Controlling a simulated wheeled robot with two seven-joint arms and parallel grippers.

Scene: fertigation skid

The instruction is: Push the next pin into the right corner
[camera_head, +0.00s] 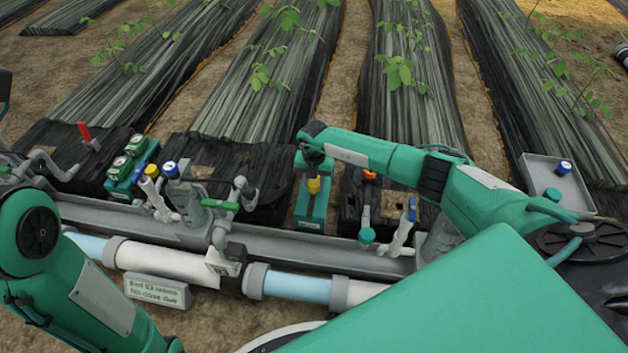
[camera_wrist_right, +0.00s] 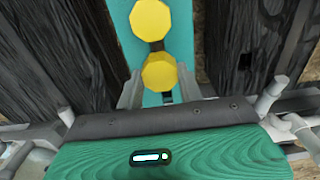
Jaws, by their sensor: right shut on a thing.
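My right gripper (camera_head: 314,172) reaches over a narrow teal board (camera_head: 318,211) near the middle of the head view. It points down at a yellow pin (camera_head: 313,186) there. In the right wrist view two yellow eight-sided heads show in line along the teal board (camera_wrist_right: 182,50). The nearer yellow head (camera_wrist_right: 159,72) lies between my right gripper's fingers (camera_wrist_right: 160,92), which are shut on it. The farther yellow head (camera_wrist_right: 150,19) is beyond the fingertips. The pin's lower end is hidden. My left arm shows at the lower left, but its gripper is out of view.
A grey rail (camera_head: 290,242) runs across behind a white and blue pipe (camera_head: 165,262). A valve with a green handle (camera_head: 220,205) stands left of the teal board. A blue-topped fitting (camera_head: 411,212) stands to the right. A grey tray (camera_head: 540,169) is at far right.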

